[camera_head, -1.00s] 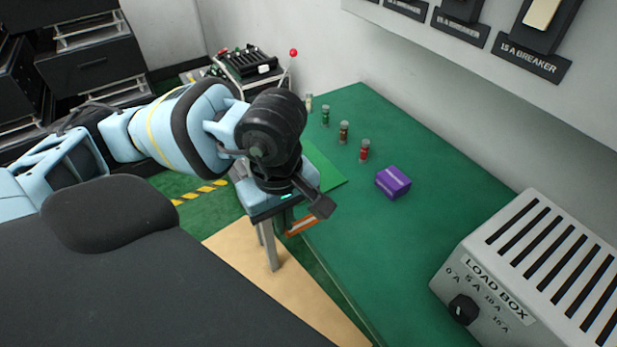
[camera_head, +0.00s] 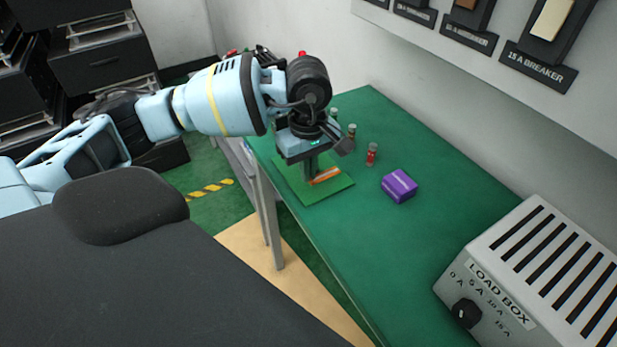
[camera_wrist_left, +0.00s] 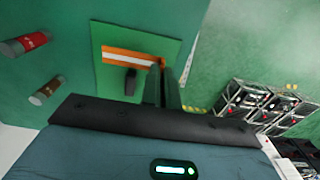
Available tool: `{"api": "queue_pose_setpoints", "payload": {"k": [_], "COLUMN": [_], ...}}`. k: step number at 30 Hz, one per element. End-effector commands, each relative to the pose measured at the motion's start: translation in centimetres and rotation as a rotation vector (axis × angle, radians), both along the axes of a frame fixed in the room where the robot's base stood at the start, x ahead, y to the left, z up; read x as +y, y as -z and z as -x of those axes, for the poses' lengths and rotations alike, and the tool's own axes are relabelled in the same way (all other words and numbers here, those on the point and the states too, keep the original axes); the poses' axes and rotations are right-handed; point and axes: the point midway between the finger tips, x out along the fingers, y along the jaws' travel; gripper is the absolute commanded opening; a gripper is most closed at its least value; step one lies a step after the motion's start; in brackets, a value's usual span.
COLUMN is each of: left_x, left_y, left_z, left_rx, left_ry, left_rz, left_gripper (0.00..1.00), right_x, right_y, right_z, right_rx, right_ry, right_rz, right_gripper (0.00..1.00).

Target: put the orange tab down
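The orange tab (camera_head: 325,176), a flat strip with a pale stripe, is at or just above the light green mat (camera_head: 332,191). A gap between tab and mat cannot be made out. My left gripper (camera_head: 309,178) points down over the mat, its fingers close together. The left wrist view shows the tab (camera_wrist_left: 128,56) lying across the mat (camera_wrist_left: 112,82), with its right end between the fingertips (camera_wrist_left: 163,66). The fingers hide part of that end. My right gripper is in neither view.
Several small cylinders, one of them red (camera_head: 371,154), stand behind the mat. A purple box (camera_head: 399,186) sits to the right, and the load box (camera_head: 530,270) at the front right. The green table (camera_head: 370,250) is clear in front.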

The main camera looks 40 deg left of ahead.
Motion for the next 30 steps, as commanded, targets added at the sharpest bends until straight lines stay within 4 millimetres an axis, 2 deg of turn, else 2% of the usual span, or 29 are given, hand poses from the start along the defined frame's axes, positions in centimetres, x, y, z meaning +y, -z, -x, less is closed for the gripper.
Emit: {"api": "queue_pose_setpoints", "payload": {"k": [2,9,22,27,30], "left_x": [0.3,0.3,0.2,0.3,0.3], "left_y": [0.0,3.3,4.0,3.9,3.9], "left_z": [-0.6,-0.5,-0.5,-0.5,-0.5], "left_rx": [-0.001,0.000,0.001,-0.001,-0.001], "left_ry": [-0.004,-0.001,-0.002,-0.002,-0.002], "left_rz": [-0.001,0.000,0.001,0.000,0.000], "left_gripper": [0.00,0.00,0.00,0.24,0.24], "right_x": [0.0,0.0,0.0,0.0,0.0], "right_y": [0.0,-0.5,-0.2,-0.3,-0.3], "right_z": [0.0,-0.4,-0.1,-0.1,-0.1], "right_rx": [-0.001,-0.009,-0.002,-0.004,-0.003], "right_ry": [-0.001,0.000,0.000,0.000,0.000], "right_rz": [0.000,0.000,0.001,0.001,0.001], "right_gripper": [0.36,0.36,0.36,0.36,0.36]}}
